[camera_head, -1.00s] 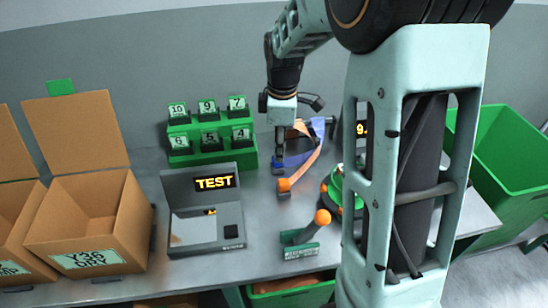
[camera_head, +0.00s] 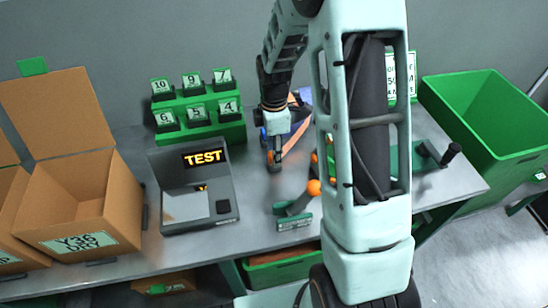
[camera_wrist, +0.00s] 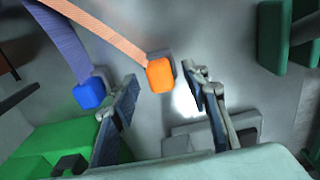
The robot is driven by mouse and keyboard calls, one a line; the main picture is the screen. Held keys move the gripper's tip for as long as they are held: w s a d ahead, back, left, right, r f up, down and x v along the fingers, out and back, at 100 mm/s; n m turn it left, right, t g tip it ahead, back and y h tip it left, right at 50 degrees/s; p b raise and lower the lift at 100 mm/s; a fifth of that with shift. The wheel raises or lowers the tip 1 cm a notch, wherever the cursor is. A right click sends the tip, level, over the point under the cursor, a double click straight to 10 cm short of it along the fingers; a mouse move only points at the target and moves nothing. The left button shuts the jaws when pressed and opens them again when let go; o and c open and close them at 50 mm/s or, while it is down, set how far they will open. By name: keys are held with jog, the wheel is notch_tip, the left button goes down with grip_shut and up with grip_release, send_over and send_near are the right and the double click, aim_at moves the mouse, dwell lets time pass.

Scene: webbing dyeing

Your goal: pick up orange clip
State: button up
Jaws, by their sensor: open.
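The orange clip (camera_wrist: 160,74) is on the end of an orange strap (camera_wrist: 110,38) over the grey worktop. In the wrist view it lies between the two spread fingertips of my gripper (camera_wrist: 160,80), with space on both sides. In the head view my gripper (camera_head: 274,152) is low at the clip, and a bit of the orange clip (camera_head: 270,156) shows beside a finger. My gripper is open and holds nothing. A blue clip (camera_wrist: 89,94) on a blue strap (camera_wrist: 62,45) is left of the fingers in the wrist view.
A green stand with numbered tags (camera_head: 235,128) and a TEST device (camera_head: 182,225) stand left of my gripper. A device with an orange knob (camera_head: 314,187) is close on the right. Cardboard boxes (camera_head: 75,205) are left; a green bin (camera_head: 490,110) is right.

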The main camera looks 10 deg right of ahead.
jog(key=shift+f, duration=0.75)
jog(key=shift+c, duration=0.6)
jog(key=c, duration=1)
jog(key=shift+r, duration=0.15)
